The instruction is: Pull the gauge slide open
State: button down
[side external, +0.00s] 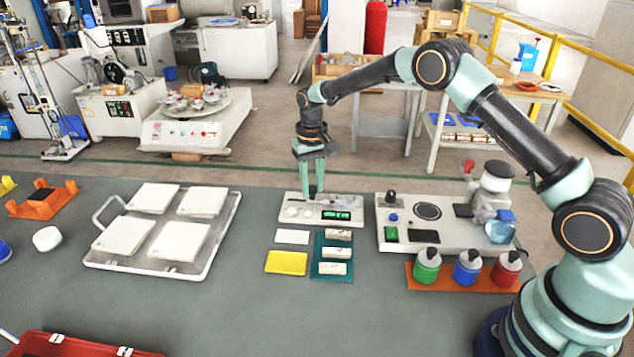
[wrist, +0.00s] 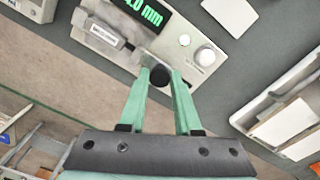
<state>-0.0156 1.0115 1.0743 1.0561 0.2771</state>
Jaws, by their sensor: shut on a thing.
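The gauge (side external: 347,203) is a flat pale box with a green lit display (side external: 337,215), lying on the grey table. In the wrist view the gauge (wrist: 172,32) shows its display at the top, a white round knob (wrist: 205,56), and a grey labelled slide piece (wrist: 104,33) along its edge. My gripper (side external: 313,196) reaches straight down to the gauge. In the wrist view its green fingers (wrist: 160,74) are shut on a small black knob (wrist: 160,77) at the gauge's near edge. The fingertips partly hide the knob's sides.
Left of the gauge is a white tray (side external: 238,222) with several white tiles. In front lie a yellow block (side external: 286,262) and a teal holder (side external: 345,277) with white pieces. To the right stand a test unit (side external: 397,207) and an orange rack (side external: 412,283) with bottles.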

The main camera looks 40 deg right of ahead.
aim_at(306, 201)
jog(key=shift+a, duration=0.1)
jog(key=shift+w+a, duration=0.55)
jog(key=shift+w, duration=0.1)
jog(key=shift+r, duration=0.1)
jog(key=c, duration=0.6)
grip_release()
jog(key=shift+c, duration=0.2)
jog(key=shift+r, duration=2.95)
jog(key=shift+s, duration=0.1)
